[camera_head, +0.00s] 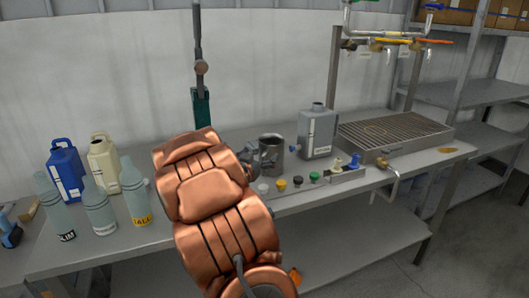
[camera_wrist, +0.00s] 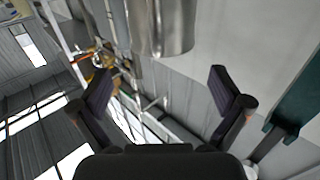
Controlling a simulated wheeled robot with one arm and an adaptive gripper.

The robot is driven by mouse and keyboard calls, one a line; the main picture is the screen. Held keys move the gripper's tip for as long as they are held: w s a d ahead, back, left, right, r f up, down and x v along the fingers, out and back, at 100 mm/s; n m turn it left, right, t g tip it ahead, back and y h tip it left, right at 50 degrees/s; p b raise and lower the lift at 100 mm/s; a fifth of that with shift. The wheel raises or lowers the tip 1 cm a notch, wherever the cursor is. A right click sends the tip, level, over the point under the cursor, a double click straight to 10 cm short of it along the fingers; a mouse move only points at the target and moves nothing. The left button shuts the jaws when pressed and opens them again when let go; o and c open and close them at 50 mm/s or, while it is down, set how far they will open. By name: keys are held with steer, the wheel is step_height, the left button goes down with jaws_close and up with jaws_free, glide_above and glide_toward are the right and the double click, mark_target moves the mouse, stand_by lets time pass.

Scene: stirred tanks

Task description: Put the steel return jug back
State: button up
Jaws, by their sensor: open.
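The steel return jug (camera_head: 271,148) stands upright on the bench, left of the grey canister, with a dark open mouth. Its lower left is partly hidden by my gripper (camera_head: 251,162), beside it in the head view. In the wrist view the jug's shiny wall (camera_wrist: 162,24) shows at the top, beyond the fingertips and between their lines. My gripper (camera_wrist: 160,82) is open there with nothing between its fingers. I cannot tell whether a finger touches the jug.
A grey canister (camera_head: 318,132) and a grated tray (camera_head: 395,133) stand right of the jug. Small coloured knobs (camera_head: 298,181) line the front edge. Blue (camera_head: 65,173) and cream (camera_head: 103,162) canisters and several glass bottles (camera_head: 134,193) stand left. A dark green post (camera_head: 201,108) rises behind my arm.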

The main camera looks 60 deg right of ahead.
steer(key=s+a, duration=0.1)
steer(key=a, duration=0.5)
stand_by(0.7)
